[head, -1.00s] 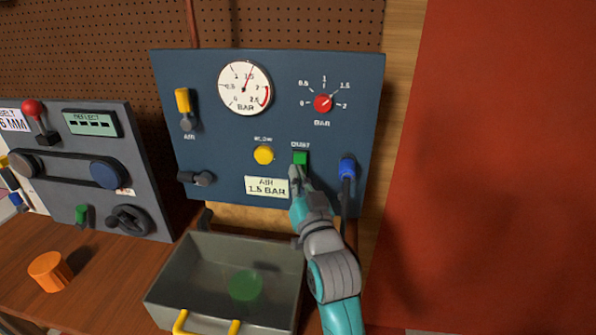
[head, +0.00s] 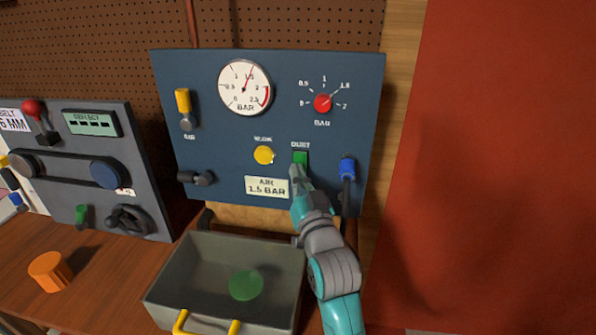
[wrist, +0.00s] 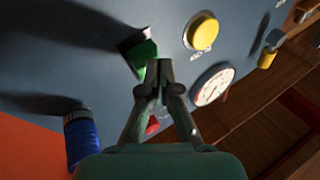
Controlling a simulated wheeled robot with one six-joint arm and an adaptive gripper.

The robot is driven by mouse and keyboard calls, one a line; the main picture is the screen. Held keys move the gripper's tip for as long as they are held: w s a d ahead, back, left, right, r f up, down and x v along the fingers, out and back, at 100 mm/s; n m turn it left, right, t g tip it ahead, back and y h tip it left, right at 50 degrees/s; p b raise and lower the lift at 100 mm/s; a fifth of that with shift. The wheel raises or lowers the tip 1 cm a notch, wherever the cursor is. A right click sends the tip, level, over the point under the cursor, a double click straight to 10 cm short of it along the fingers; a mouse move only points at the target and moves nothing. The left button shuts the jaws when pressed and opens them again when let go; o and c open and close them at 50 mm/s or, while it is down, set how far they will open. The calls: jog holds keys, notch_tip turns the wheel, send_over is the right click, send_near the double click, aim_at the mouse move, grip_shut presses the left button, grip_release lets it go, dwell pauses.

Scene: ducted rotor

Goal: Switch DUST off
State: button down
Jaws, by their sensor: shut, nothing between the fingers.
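The green DUST switch (head: 300,158) is on the blue panel (head: 215,85), under its label and right of the yellow button. My gripper (head: 296,172) is shut and empty, with its tips at the lower edge of the switch in the head view. In the wrist view the green switch (wrist: 144,54) shows just beyond the fingertips (wrist: 160,66), slightly left of them. I cannot tell whether the tips touch it. My fingers hide its lower part in the head view.
The yellow button (head: 263,155) is left of the switch and a blue fitting (head: 347,168) is right of it. A red knob (head: 323,103) and a gauge (head: 245,88) are above. A grey tray (head: 175,285) with a green disc stands below.

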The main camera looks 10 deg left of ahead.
jog(key=shift+w+f, duration=0.15)
jog(key=shift+w, duration=0.25)
dwell(0.4)
dwell(0.4)
jog(key=shift+s+r, duration=0.35)
jog(key=shift+s, duration=0.5)
jog(key=shift+s+a+r, duration=0.1)
jog(key=shift+s+r, duration=0.25)
jog(key=shift+s, duration=0.4)
jog(key=shift+s+d+r, duration=0.1)
jog(key=shift+s+r, duration=0.25)
jog(key=shift+s, duration=0.4)
jog(key=shift+s+a+r, duration=0.1)
jog(key=shift+s+r, duration=0.25)
jog(key=shift+s, duration=0.4)
jog(key=shift+s, duration=0.1)
